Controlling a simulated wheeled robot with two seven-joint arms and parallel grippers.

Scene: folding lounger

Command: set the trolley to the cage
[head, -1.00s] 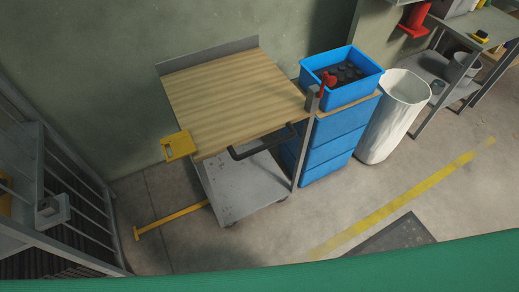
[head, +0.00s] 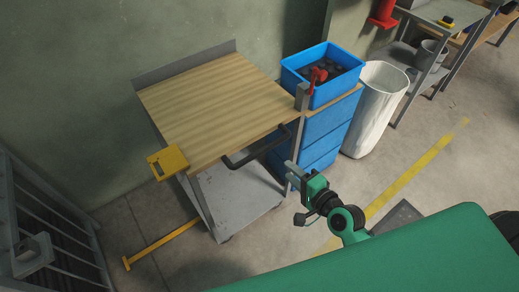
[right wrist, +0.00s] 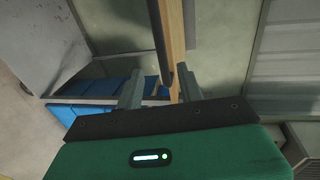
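The trolley (head: 210,105) has a wooden top, a grey lower shelf (head: 235,195) and a dark bar handle (head: 250,152) on its front side. It stands by the back wall. A barred grey frame that looks like the cage (head: 45,225) is at the left edge, apart from the trolley. My right gripper (head: 292,172) is just in front of the handle's right end. In the right wrist view its two fingers (right wrist: 160,80) are apart, with the dark handle bar (right wrist: 160,55) showing between them; I cannot tell whether they touch it. My left gripper is not in view.
A blue crate (head: 322,78) of dark parts tops a stack of blue boxes (head: 322,135), close to the trolley's right side. A white bin (head: 375,110) stands beyond. Floor in front is mostly clear.

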